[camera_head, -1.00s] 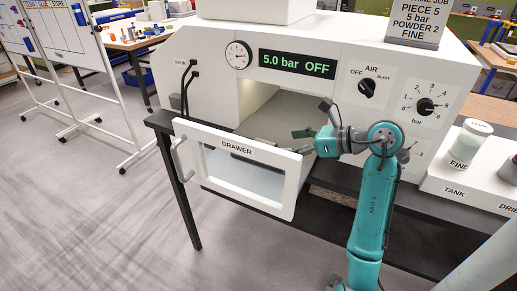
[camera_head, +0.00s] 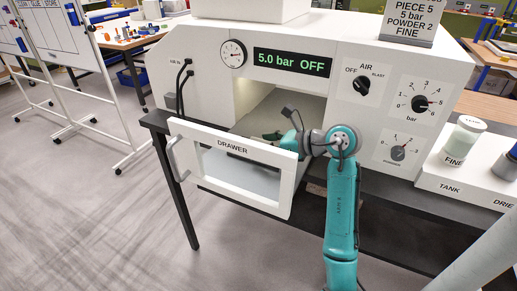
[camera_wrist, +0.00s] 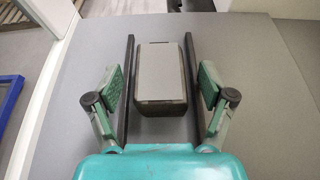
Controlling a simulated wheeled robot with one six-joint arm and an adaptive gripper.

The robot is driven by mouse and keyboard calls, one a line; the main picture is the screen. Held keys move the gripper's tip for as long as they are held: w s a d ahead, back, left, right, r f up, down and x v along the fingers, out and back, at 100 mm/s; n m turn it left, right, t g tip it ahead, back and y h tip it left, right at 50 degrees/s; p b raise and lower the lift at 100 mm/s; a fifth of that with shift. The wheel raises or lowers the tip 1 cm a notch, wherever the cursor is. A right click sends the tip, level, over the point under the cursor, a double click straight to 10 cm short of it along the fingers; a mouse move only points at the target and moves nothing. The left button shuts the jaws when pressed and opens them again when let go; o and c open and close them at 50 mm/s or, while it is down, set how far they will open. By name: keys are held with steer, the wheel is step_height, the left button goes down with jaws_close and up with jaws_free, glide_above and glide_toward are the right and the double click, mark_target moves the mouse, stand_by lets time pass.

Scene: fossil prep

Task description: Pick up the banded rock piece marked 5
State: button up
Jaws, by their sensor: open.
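In the wrist view, a block (camera_wrist: 162,75) with a plain grey top and darker sides lies lengthwise between my fingers. I see no number or clear bands on it. My gripper (camera_wrist: 161,92) is open, with one green pad on each side of the block and a gap to both. A thin dark bar runs along each side of the block, inside the pads. In the head view, my gripper (camera_head: 272,136) reaches into the cabinet opening behind the drawer front; the block cannot be made out there.
The white cabinet (camera_head: 210,75) surrounds the opening. Its drawer (camera_head: 176,133) is pulled out, its framed front close to my arm. The display reads "5.0 bar OFF". A tank with a jar (camera_head: 463,140) stands at right. A dark item (camera_wrist: 190,5) shows at the wrist view's top edge.

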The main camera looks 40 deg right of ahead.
steer(key=c, duration=1.5)
steer(key=shift+r, duration=0.15)
